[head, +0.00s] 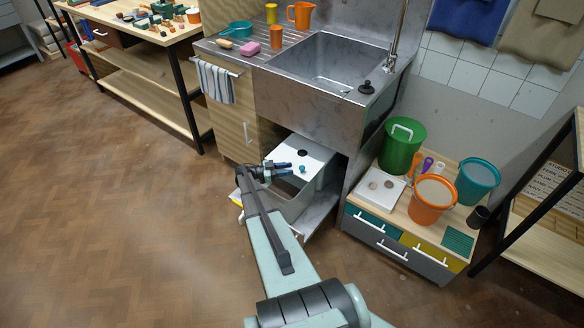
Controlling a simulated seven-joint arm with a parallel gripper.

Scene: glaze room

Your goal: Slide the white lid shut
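The white lid (317,156) lies on top of a grey bin (301,205) on a low shelf under the sink. It covers the bin's far part, and a dark gap shows at the near left. The lid has a dark round spot (302,153) and a small teal knob (302,169). My gripper (290,168) is over the lid's near left part, its blue fingers pointing right toward the knob. The fingers look spread apart with nothing between them. The knob seems just beyond the fingertips; I cannot tell whether they touch. My wrist and arm hide the bin's left side.
The steel sink (338,62) overhangs the bin. A wooden cabinet door (232,118) stands on the left. On the right, a low drawer unit (403,246) carries a green bucket (402,150), an orange bucket (431,200) and a teal bucket (477,181). The floor in front is clear.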

